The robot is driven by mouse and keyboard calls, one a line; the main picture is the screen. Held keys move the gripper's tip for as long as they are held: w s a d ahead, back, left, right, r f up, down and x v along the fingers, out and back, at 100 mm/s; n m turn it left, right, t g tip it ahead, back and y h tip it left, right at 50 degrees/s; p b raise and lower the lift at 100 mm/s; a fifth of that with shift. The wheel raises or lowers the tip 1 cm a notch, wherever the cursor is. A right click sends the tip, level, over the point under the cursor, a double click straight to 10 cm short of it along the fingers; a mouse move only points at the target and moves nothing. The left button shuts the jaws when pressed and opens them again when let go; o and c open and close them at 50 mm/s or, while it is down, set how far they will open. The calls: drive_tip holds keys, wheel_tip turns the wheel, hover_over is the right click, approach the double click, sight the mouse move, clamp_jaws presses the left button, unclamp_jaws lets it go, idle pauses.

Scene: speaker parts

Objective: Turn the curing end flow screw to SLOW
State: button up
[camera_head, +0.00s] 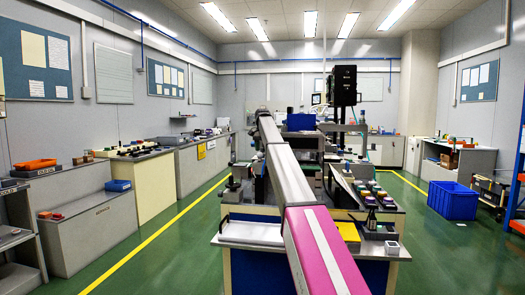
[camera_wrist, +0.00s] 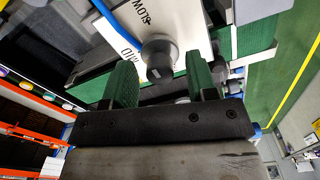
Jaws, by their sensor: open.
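In the wrist view, a dark grey round screw knob (camera_wrist: 158,50) sticks out from a white plate (camera_wrist: 184,22). The plate carries black lettering that shows upside down, with "SLOW" readable and part of "MID" beside the knob. My gripper (camera_wrist: 159,74) is open, with its two green-padded fingers on either side of the knob. A gap shows between the knob and each finger. I cannot tell how far along its depth the fingers reach. In the head view my arm covers the middle of the bench, and neither gripper nor screw can be made out.
In the head view, a workbench (camera_head: 245,232) with small parts and fixtures stands in the centre. A blue crate (camera_head: 452,201) sits on the floor at right. Side counters (camera_head: 92,228) line the left wall. Green floor is free on both sides of the bench.

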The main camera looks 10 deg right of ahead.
wheel_tip(320, 180, up, 10)
idle(0.4)
